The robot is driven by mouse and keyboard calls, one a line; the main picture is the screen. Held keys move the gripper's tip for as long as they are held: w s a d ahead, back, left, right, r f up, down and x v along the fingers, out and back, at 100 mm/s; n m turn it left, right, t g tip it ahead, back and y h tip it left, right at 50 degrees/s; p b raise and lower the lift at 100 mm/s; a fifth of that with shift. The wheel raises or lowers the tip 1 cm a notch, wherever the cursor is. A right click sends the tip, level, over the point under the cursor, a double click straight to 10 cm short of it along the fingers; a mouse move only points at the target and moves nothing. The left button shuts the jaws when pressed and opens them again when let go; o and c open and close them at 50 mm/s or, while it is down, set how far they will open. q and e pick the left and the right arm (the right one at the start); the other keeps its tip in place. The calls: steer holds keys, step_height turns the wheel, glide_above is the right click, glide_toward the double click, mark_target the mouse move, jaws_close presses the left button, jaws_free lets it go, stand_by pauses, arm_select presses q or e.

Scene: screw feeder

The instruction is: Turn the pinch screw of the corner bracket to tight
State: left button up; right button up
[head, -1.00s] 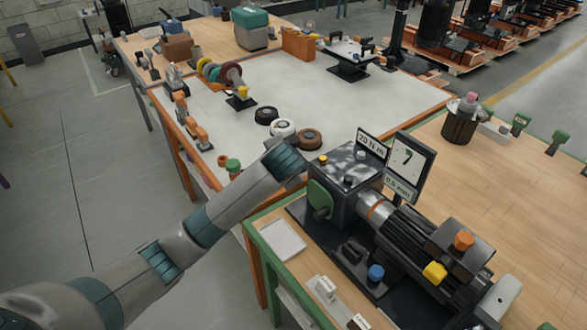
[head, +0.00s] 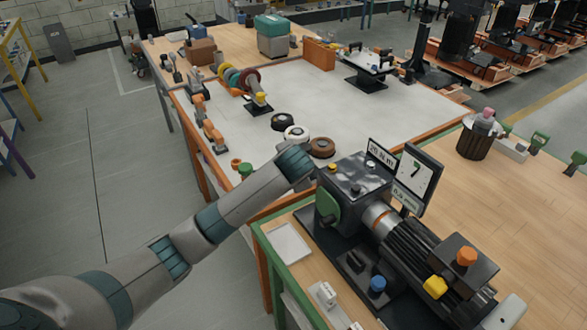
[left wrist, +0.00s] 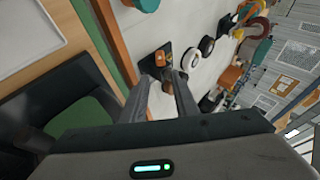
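My left arm reaches in from the left in the head view, and its end (head: 296,162) is beside a dark machine block; the fingers are not clear there. In the left wrist view my left gripper (left wrist: 165,76) has two dark fingers standing apart, with nothing seen held between them. Just beyond the fingertips is a small orange-brown piece (left wrist: 162,58) on a black base. I cannot tell whether it is the corner bracket or its pinch screw. I cannot pick out either with certainty in the head view. My right gripper is in neither view.
The dark machine (head: 350,183) with a green side plate and a display (head: 415,178) stands close to my left arm. A white tray (head: 289,244) lies at the bench's near corner. Rings, including a white one (head: 296,133), lie on the pale table (head: 390,110) behind.

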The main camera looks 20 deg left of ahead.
arm_select(q)
steer(key=p+x, duration=0.2)
steer(key=x, duration=1.1)
steer(key=shift+w+a+f+p, duration=0.15)
steer(key=shift+w+f+p, duration=0.1)
steer(key=shift+p, duration=0.1)
steer(key=shift+x, duration=1)
steer(key=shift+s, duration=0.1)
jaws_close()
